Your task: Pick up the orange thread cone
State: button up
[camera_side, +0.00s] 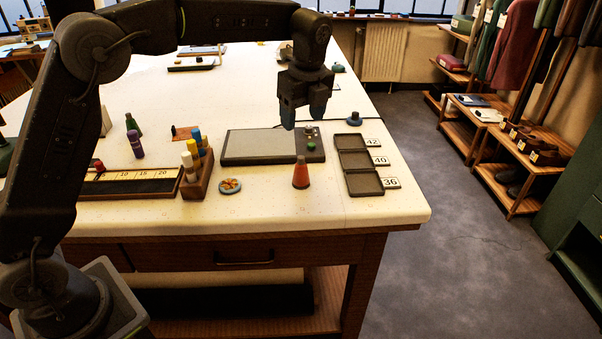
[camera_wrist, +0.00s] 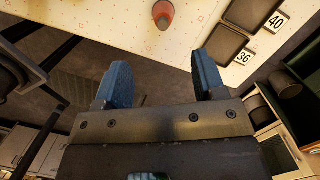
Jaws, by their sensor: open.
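The orange thread cone (camera_side: 301,173) stands upright on the cream table (camera_side: 260,206) near its front edge. It also shows in the wrist view (camera_wrist: 163,14), at the top, ahead of and between the fingers. My gripper (camera_side: 303,118) hangs above the table, with blue fingertips pointing down, higher than the cone and farther back in the side view. In the wrist view my gripper (camera_wrist: 160,85) has its two blue fingers wide apart with nothing between them.
Numbered trays (camera_side: 361,183) stand right of the cone. A grey flat device (camera_side: 262,146) with a green button lies behind it. A round patterned disc (camera_side: 230,186) and a wooden rack of spools (camera_side: 197,184) are to its left. The table front by the cone is clear.

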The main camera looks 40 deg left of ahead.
aim_at(301, 157)
jog(key=f, duration=0.5)
jog(key=a+f, duration=0.1)
jog(key=f, duration=0.2)
jog(key=shift+w+a, duration=0.1)
jog(key=shift+w+f, duration=0.15)
jog(key=shift+f, duration=2.5)
jog(key=c, duration=1)
jog(key=shift+o, duration=0.2)
jog(key=shift+r, duration=0.1)
